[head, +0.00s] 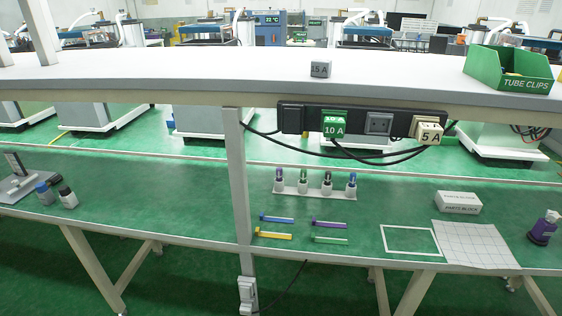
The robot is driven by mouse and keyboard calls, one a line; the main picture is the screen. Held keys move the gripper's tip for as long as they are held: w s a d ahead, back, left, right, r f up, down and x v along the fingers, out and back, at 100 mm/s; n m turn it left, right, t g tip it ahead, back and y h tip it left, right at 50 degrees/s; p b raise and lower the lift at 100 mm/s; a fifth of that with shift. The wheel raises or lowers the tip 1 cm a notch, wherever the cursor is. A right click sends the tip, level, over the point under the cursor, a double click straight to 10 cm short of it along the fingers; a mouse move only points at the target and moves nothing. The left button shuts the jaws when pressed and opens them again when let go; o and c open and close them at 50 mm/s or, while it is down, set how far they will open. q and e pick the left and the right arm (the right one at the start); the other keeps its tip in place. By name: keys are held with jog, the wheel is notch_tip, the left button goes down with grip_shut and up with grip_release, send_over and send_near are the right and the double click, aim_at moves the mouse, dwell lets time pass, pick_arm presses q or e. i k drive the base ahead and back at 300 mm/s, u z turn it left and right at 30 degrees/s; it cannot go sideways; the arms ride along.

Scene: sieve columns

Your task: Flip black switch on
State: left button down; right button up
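A black power strip (360,122) is fixed under the front edge of the upper shelf. At its left end is a raised black block (292,118), which looks like the black switch; its on or off position cannot be told. A green plug marked 10 A (334,125) and a beige plug marked 5 A (429,133) sit in the strip, with a bare grey socket (379,123) between them. A pale switch box (247,290) is on the post below the bench. Neither of my grippers is in view.
A grey 15 A block (320,69) and a green tube clips box (508,70) stand on the upper shelf (180,72). Black cables (365,156) hang below the strip. A pale post (239,175) stands left of it. Coloured tubes in a rack (315,188) are on the green bench below.

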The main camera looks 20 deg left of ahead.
aim_at(292, 116)
jog(key=k, duration=0.15)
jog(key=z, duration=1.15)
jog(key=i, duration=0.55)
jog(key=u, duration=0.75)
